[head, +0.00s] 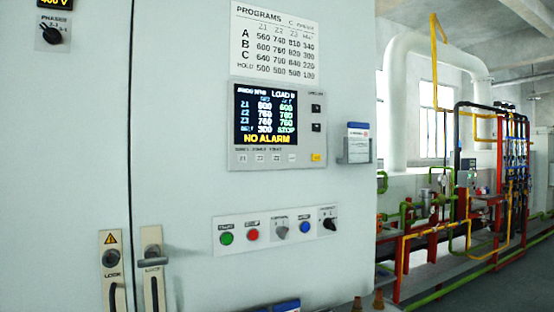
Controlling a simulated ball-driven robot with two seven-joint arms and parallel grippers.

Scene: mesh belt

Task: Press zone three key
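The zone three key (277,158) is a small pale key marked Z3, third in the row under the display on the controller panel (234,160). The Z1 key (242,158) and Z2 key (260,158) are to its left. Another pale key (292,157) and a yellow key (316,157) are to its right. The lit display (265,115) lists zone values, with NO ALARM in yellow at the bottom. Nothing covers the keys. Neither of my grippers is in view.
A holder with a blue-white booklet (358,143) juts out right of the panel. Door handles (155,270) are at lower left. Pipes and a floor area lie at right.

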